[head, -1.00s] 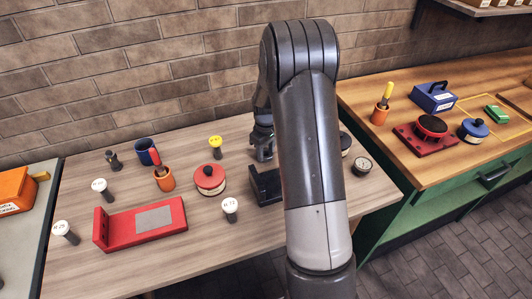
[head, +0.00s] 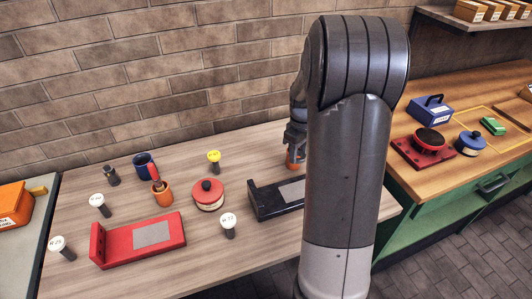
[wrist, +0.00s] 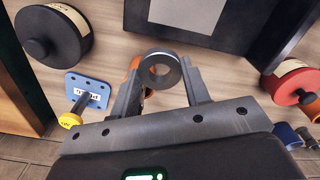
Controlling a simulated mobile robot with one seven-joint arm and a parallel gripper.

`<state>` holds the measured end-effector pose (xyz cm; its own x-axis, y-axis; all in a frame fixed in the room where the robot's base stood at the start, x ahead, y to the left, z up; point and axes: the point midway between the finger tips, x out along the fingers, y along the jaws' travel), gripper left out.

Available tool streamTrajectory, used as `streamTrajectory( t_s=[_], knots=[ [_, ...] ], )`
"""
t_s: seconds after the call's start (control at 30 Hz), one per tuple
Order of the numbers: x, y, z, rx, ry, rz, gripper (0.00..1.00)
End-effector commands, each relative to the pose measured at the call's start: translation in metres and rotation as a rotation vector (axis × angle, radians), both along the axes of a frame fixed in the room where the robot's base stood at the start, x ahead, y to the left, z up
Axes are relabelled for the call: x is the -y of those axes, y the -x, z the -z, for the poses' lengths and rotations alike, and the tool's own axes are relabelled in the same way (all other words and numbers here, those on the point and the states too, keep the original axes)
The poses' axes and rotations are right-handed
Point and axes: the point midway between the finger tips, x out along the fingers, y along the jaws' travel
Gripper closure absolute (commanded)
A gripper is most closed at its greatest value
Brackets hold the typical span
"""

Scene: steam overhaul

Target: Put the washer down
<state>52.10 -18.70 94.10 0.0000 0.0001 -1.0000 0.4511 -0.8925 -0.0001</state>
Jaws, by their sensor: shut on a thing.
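The washer (wrist: 175,72) is a dark grey ring with a round hole, seen in the wrist view between the fingertips of my gripper (wrist: 161,78). My gripper is shut on it. In the head view my gripper (head: 296,143) is low over the back of the wooden table, behind the black fixture, and the washer cannot be made out there. An orange object (head: 296,160) shows just below the gripper. It also shows partly behind the washer in the wrist view (wrist: 135,66). I cannot tell whether they touch.
The black fixture (head: 264,207) with a grey pad and the red fixture (head: 115,250) stand on the table. A red-topped round part (head: 208,198), orange cup (head: 162,196), blue mug (head: 144,163) and several capped pegs stand leftward. My arm hides the table's right part.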

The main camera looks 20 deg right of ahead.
Motion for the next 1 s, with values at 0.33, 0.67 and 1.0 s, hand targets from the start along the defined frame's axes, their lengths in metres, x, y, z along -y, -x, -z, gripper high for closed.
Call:
streamTrajectory(
  t_s=[0.33, 0.67, 1.0],
  knots=[
    [-0.019, -0.025, -0.003, 0.000, 0.001, -0.076, 0.85],
    [-0.138, -0.126, -0.005, 0.001, 0.003, -0.417, 0.85],
    [-0.253, -0.177, -0.005, 0.001, 0.002, -0.676, 0.85]
  ],
)
